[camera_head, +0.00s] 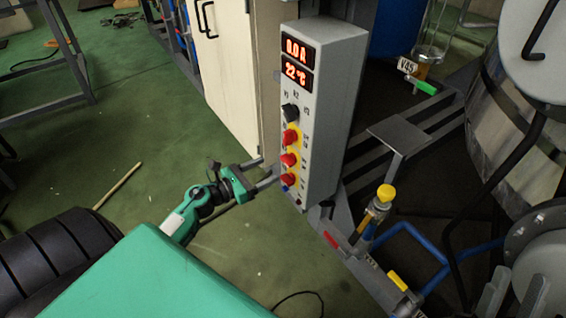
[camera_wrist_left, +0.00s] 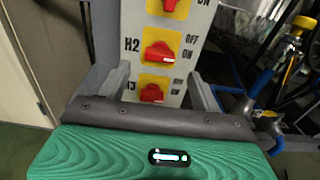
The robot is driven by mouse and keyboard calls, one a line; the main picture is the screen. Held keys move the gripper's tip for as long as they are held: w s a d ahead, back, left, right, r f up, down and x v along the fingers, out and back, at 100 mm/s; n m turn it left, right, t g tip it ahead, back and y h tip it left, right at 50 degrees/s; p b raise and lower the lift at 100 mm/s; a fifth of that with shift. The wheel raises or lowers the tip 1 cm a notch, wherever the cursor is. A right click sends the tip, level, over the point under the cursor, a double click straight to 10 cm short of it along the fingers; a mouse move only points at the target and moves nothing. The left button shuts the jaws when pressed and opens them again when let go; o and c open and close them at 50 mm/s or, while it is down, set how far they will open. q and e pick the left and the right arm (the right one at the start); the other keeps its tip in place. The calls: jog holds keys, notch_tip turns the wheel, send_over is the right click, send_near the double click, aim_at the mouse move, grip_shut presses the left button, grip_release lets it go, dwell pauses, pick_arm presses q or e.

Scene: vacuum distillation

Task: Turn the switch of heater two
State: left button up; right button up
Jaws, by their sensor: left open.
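The heater two switch is a red knob on a yellow plate, marked H2, with OFF and ON printed to its right. In the wrist view the H2 switch (camera_wrist_left: 158,53) is at the upper middle; its handle lies roughly sideways. In the head view it is the middle red knob (camera_head: 288,159) on the grey control box (camera_head: 336,110). My left gripper (camera_head: 272,172) is open and empty, facing the lower part of the panel. In the wrist view its fingers stand on either side of the lower switch, below H2. My right gripper is not in view.
Another red switch (camera_head: 290,138) is above H2 and one (camera_head: 291,179) below it. A black knob (camera_head: 290,112) and two lit red displays (camera_head: 297,62) are higher up. A pale cabinet (camera_head: 228,75) stands behind left. Pipes and a yellow-topped valve (camera_head: 385,194) are at right.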

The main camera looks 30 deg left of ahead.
aim_at(284, 162)
pick_arm(q)
jog(key=x, duration=0.7)
jog(key=shift+s, duration=0.1)
jog(key=c, duration=1)
